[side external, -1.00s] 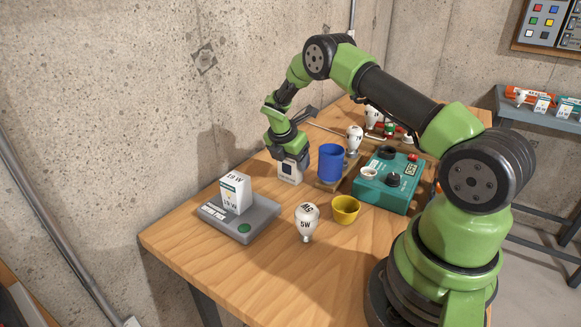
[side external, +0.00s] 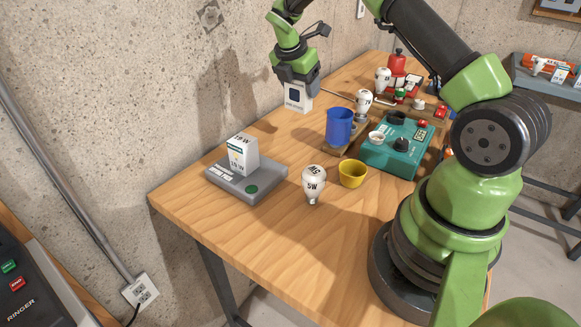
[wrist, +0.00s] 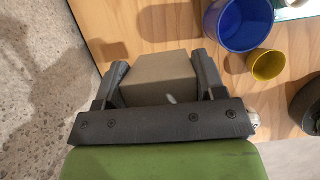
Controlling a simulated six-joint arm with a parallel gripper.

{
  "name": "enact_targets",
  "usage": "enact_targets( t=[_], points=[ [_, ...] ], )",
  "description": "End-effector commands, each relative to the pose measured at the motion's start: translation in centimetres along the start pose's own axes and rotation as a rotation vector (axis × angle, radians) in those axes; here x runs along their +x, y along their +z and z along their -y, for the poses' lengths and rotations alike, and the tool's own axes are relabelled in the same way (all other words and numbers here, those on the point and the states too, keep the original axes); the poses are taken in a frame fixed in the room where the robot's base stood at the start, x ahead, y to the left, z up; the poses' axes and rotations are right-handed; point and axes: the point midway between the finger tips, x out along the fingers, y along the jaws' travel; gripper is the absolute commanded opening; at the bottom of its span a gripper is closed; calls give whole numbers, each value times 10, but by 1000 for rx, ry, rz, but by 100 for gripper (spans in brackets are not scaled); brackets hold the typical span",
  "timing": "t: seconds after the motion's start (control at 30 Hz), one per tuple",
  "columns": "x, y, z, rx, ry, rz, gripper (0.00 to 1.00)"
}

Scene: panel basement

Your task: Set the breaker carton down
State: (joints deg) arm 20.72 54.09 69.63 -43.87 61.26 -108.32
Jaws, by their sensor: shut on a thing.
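The breaker carton (side external: 298,97) is a small white box with a dark blue square on its face in the side view. In the wrist view its plain brown-grey top (wrist: 160,72) shows between the two fingers. My gripper (side external: 297,80) is shut on it and holds it upright, raised above the back-left part of the wooden table (side external: 265,145) near the wall. Its underside is hidden in the wrist view.
A blue cup (side external: 339,128) stands right of the carton, with a yellow cup (side external: 352,174) and a bulb (side external: 313,185) nearer. A grey device (side external: 262,187) bears a white box (side external: 243,154). A teal box (side external: 396,148) is at right. Bare wood lies between the device and the cup.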

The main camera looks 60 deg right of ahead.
Motion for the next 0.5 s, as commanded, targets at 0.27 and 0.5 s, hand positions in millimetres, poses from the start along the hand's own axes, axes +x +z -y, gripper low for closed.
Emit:
enact_targets(
  t=[0.27, 0.5],
  points=[
    [-42, 18, -1, 5, 6, 3, 33],
    [-60, -13, 4, 124, -52, 0, 33]
  ],
)
